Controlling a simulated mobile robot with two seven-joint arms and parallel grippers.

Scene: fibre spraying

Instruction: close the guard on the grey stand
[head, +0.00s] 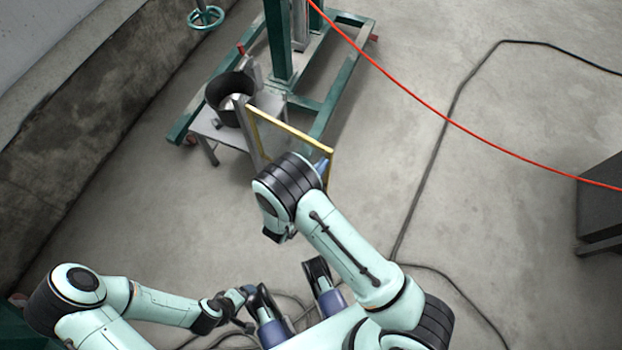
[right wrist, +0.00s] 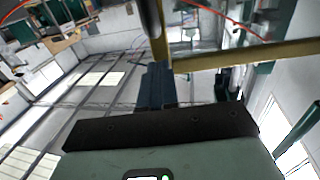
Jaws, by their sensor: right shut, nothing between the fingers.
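The grey stand (head: 205,128) is a small metal table near the top left of the head view, with a dark round pot (head: 222,100) on it. The guard (head: 285,126), a yellow-edged frame, stands out from the stand towards the right, so it is open. My right gripper (head: 322,166) is at the guard's outer end, partly hidden by my arm. In the right wrist view its fingers (right wrist: 157,84) are shut and empty, close to the yellow bar (right wrist: 240,54); contact cannot be told. My left gripper (head: 245,293) is low in the head view, far from the stand.
A green wheeled frame (head: 335,85) stands behind the stand. A red hose (head: 440,112) crosses above the floor, and a black cable (head: 425,190) lies on it. A concrete wall (head: 85,115) runs along the left. A dark box (head: 600,210) is at the right edge.

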